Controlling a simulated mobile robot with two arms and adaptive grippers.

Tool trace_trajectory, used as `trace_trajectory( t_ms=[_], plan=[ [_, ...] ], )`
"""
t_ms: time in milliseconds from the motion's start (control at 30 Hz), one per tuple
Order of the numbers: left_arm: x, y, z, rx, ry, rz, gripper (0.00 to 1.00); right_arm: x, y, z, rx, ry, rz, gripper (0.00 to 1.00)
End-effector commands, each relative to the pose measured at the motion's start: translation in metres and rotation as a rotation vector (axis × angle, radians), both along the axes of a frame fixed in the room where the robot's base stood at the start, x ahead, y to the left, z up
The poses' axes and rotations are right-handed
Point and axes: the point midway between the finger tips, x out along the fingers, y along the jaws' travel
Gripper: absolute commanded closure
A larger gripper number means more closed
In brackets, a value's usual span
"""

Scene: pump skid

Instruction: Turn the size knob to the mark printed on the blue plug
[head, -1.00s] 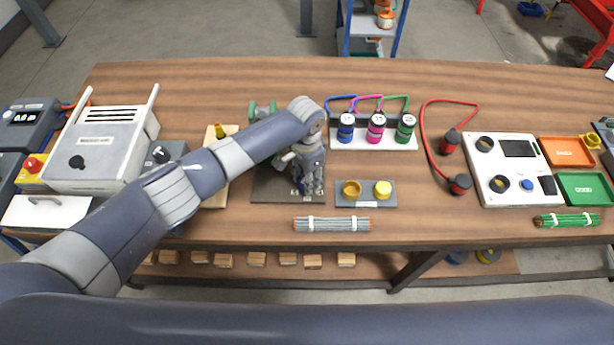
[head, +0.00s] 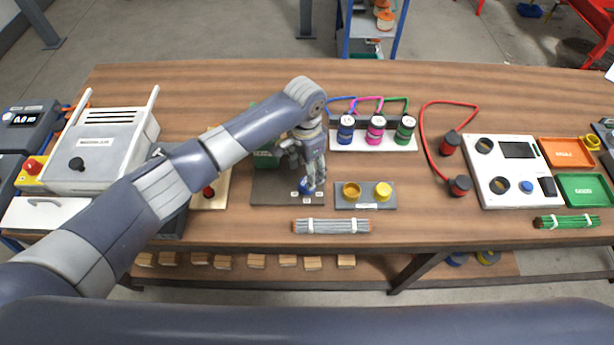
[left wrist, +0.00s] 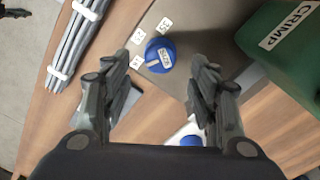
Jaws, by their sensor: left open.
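The blue size knob (head: 306,187) stands on the dark base plate of the green crimp tool (head: 266,158). My right gripper is not in view.
Pink (head: 376,127) and green (head: 405,128) plugs stand beside the blue one. A grey plate with two yellow cups (head: 367,203) is just right of the knob, and a grey cable bundle (head: 331,226) lies in front. A white test panel (head: 512,170) is at the right.

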Motion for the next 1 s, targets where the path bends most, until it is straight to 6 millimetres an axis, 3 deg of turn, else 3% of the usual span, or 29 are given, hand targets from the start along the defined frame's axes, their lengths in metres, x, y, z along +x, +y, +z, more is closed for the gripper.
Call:
trace_trajectory(
  t_ms=[200,400,1000],
  plan=[
    [0.002,0.001,0.044,-0.002,-0.002,0.001,0.46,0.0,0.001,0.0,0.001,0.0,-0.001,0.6],
    [0.002,0.001,0.064,0.0,0.0,0.002,0.46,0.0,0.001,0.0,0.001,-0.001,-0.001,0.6],
    [0.001,0.001,0.066,-0.002,0.001,0.001,0.46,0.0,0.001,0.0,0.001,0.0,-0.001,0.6]
  ],
)
